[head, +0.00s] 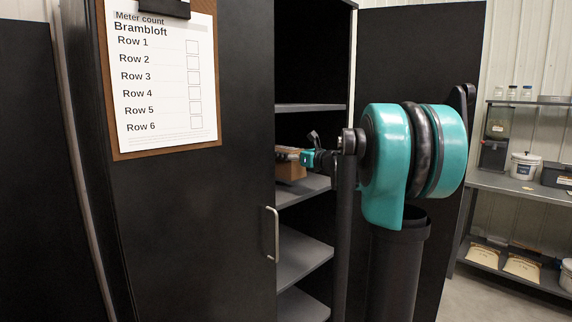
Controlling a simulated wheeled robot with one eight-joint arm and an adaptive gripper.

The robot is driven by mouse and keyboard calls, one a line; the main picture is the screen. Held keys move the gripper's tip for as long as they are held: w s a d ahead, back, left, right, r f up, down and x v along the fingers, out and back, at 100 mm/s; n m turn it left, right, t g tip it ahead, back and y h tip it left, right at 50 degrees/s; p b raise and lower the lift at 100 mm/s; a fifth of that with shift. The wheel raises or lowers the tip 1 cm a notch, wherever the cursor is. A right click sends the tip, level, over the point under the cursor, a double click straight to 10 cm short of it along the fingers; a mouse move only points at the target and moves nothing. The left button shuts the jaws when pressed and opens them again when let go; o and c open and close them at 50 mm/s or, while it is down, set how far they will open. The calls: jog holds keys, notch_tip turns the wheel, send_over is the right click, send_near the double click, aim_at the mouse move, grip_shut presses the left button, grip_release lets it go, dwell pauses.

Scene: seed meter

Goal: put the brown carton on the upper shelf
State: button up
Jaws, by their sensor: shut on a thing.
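The brown carton (291,169) is inside the dark cabinet, at the level of a middle shelf (305,188). My gripper (303,157) is shut on the carton and reaches it from the right. The carton is small in view, and I cannot tell whether it touches the shelf under it. A higher shelf (312,107) runs above the carton, and the part of it in view is bare. My arm and the closed door hide part of the cabinet's inside.
The left cabinet door (200,230) is closed, with a handle (272,234) and a clipboard (165,80). The right door (420,50) stands open behind my arm. Lower shelves (303,257) look empty. A rack (525,187) with a white bucket (524,165) stands at the far right.

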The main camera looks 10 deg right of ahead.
aim_at(287, 162)
notch_tip(287, 162, down, 3)
jog(key=shift+f, duration=0.1)
jog(key=shift+w+a+f, duration=0.1)
jog(key=shift+w+f, duration=0.05)
jog(key=shift+f, duration=0.15)
jog(key=o, duration=1.8)
jog(key=shift+f, duration=0.15)
jog(key=v, duration=1.2)
